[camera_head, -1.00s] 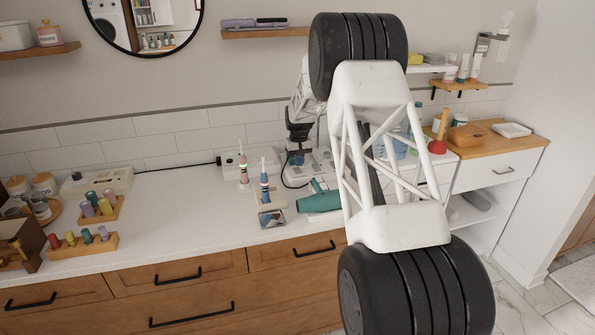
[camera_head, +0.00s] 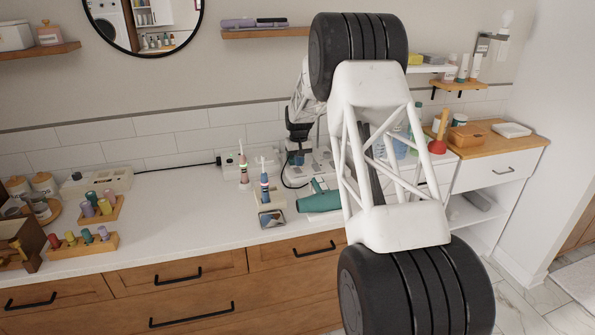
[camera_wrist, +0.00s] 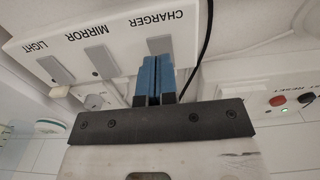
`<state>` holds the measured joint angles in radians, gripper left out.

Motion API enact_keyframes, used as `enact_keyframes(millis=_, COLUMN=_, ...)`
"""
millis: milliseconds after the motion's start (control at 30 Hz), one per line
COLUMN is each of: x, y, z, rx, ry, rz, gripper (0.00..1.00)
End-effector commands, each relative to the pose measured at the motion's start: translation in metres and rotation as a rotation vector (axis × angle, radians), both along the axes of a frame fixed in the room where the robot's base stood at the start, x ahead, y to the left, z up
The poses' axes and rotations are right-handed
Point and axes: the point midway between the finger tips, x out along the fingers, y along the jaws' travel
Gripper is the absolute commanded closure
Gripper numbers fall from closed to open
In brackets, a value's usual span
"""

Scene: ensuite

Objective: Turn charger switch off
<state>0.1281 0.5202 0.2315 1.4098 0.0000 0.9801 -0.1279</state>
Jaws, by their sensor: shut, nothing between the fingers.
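The white switch panel (camera_wrist: 100,42) shows upside down in the wrist view, with switches labelled LIGHT, MIRROR and CHARGER. The grey charger switch (camera_wrist: 160,45) is right at my gripper's tips. My gripper (camera_wrist: 156,62) has blue fingertips pressed together, with nothing between them. The fingertips overlap the near part of the charger switch in this view; I cannot tell whether they touch it. In the head view my gripper (camera_head: 297,158) is low at the back of the counter, partly hidden by my arm. The switch labels cannot be read there.
A black cable (camera_wrist: 205,50) runs beside the panel. A second unit with a red button (camera_wrist: 278,100) is at the right of the wrist view. On the counter (camera_head: 190,215), electric toothbrushes (camera_head: 264,185) and a teal hair dryer (camera_head: 318,202) stand close to my gripper. The counter's left middle is clear.

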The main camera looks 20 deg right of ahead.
Motion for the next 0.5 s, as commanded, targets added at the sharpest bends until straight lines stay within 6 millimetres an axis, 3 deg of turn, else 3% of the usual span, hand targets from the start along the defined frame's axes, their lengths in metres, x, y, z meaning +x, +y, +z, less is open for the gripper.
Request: enact_keyframes(millis=500, x=0.0, y=0.0, z=-0.0045, rx=0.0, ry=0.0, rz=0.0, gripper=1.0)
